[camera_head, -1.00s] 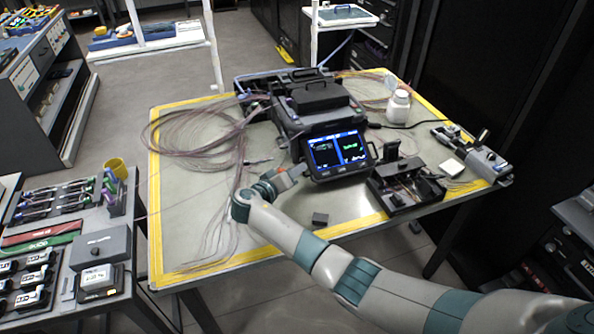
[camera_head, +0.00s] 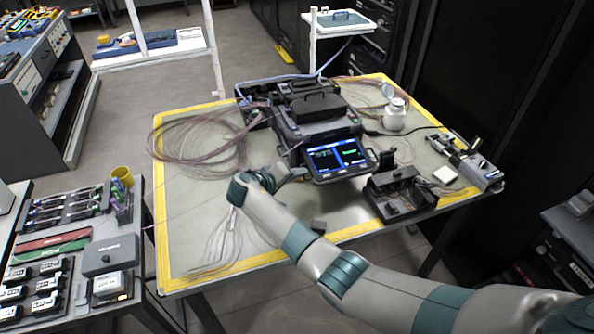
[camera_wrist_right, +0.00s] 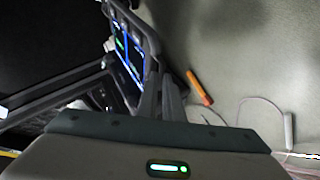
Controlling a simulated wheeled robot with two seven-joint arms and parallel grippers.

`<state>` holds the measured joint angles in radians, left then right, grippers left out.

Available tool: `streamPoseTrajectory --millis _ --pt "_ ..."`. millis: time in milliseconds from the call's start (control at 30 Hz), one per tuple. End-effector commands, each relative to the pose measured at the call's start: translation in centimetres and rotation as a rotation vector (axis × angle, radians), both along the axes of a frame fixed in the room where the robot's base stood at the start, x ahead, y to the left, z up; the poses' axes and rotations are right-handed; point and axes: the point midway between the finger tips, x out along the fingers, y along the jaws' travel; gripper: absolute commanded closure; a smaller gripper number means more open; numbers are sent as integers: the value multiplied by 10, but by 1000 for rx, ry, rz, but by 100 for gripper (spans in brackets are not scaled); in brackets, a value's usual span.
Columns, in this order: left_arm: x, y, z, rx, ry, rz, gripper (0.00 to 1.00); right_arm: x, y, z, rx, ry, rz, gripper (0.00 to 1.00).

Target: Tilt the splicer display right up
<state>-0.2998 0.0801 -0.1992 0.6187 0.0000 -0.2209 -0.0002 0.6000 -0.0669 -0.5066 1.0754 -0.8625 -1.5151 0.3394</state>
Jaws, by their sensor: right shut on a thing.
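The splicer (camera_head: 318,108) stands at the back middle of the table, with its display (camera_head: 338,158) hinged on the front. The display is lit blue and green, and its face tilts upward toward me. My right gripper (camera_head: 299,173) is at the display's left edge, shut on it. In the right wrist view, the two fingers (camera_wrist_right: 161,92) are close together against the edge of the display (camera_wrist_right: 130,48); the exact contact is partly hidden. My left gripper is in neither view now.
A black fixture (camera_head: 400,190) stands right of the display, and a grey tool (camera_head: 470,165) lies farther right. A white bottle (camera_head: 395,114) stands behind. Loose fibre bundles (camera_head: 205,140) cover the left of the table (camera_head: 240,262). A small dark block (camera_head: 318,227) lies near the front edge.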

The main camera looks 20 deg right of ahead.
Motion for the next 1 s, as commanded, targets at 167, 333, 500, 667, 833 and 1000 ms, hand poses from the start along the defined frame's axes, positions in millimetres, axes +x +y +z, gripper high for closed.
streamPoseTrajectory --millis 167,333,500,667,833,1000 --pt "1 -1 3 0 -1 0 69 1 -1 4 -4 16 1 100" --pt "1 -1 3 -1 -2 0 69 1 -1 4 -5 15 1 100" --pt "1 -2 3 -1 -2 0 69 1 -1 3 -4 14 1 74" --pt "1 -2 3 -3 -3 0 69 1 0 3 -3 16 1 74" --pt "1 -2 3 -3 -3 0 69 1 -1 3 -2 16 1 74" --pt "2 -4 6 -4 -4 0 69 3 -4 7 -3 16 1 74"
